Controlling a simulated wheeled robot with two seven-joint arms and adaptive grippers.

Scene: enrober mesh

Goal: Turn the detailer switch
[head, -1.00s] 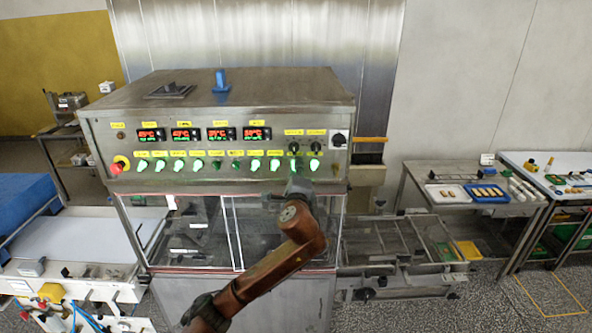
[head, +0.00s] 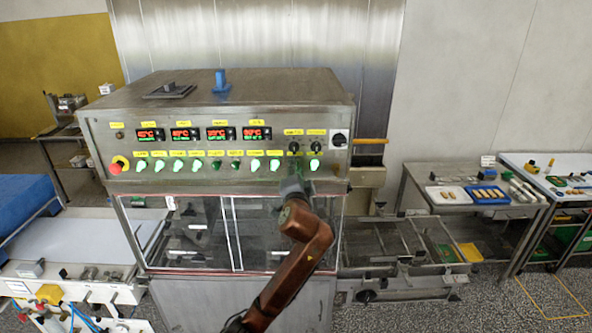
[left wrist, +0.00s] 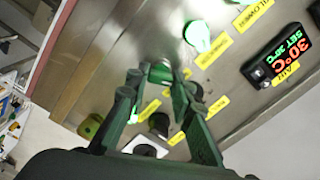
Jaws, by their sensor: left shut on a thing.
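The control panel (head: 225,150) on the front of the steel machine carries a row of small rotary switches, most glowing pale green. My left gripper (head: 294,176) is at the lower right of the panel, over the switch second from the right end. In the left wrist view its two fingers (left wrist: 163,78) are closed around the detailer switch (left wrist: 160,72), a greenish knob near the panel face. The switch's label cannot be read, and in the head view the gripper hides the knob. My right gripper is in neither view.
A lit switch (head: 315,164) sits close to the right of my gripper, and two black knobs (head: 293,147) (head: 315,147) sit just above. Red and green displays (head: 257,133) are higher up. A red stop button (head: 115,169) is at the far left. Clear guards (head: 190,230) lie below.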

